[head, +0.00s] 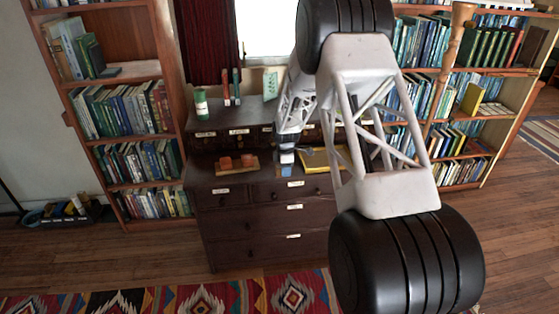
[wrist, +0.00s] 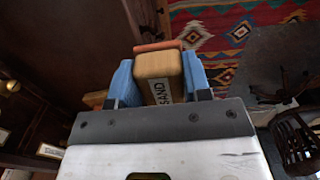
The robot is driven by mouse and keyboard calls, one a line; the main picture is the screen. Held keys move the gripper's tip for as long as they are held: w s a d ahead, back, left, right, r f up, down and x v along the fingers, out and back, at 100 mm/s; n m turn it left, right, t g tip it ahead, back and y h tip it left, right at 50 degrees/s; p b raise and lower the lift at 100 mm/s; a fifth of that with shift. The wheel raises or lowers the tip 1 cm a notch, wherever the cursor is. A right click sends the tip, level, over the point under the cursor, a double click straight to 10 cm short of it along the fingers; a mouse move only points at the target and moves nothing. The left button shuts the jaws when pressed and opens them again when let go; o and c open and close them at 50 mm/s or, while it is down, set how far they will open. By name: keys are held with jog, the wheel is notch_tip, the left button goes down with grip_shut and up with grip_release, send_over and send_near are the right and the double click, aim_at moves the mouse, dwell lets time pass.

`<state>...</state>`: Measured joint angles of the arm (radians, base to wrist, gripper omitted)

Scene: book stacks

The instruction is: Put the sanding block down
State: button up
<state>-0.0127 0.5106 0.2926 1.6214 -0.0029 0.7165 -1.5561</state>
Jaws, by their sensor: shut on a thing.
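The sanding block (wrist: 158,66) is tan with an orange-red layer along its far side and a label reading "SAND". My gripper (wrist: 158,75) is shut on it, with a blue finger against each side in the wrist view. In the head view my gripper (head: 287,158) is over the lower top of the dark wooden dresser (head: 262,188), between a wooden tray and a yellow tray. The block is small and hard to make out there. I cannot tell whether it touches the dresser.
A wooden tray (head: 222,170) with orange-red blocks (head: 236,162) lies left of my gripper. A yellow tray (head: 316,160) lies to the right, partly behind my arm. A green-and-white can (head: 201,104) stands on the upper ledge. Bare dresser top shows in front of the trays.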

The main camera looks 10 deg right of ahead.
jog(key=w, duration=0.8)
jog(key=w+f, duration=0.1)
jog(key=w, duration=0.3)
jog(key=shift+w+a+f, duration=0.1)
jog(key=shift+w, duration=0.25)
jog(key=shift+w, duration=0.1)
jog(key=shift+w, duration=0.25)
jog(key=shift+f, duration=1.8)
jog(key=shift+f, duration=0.15)
jog(key=o, duration=0.8)
jog(key=shift+o, duration=0.2)
notch_tip(320, 180, up, 12)
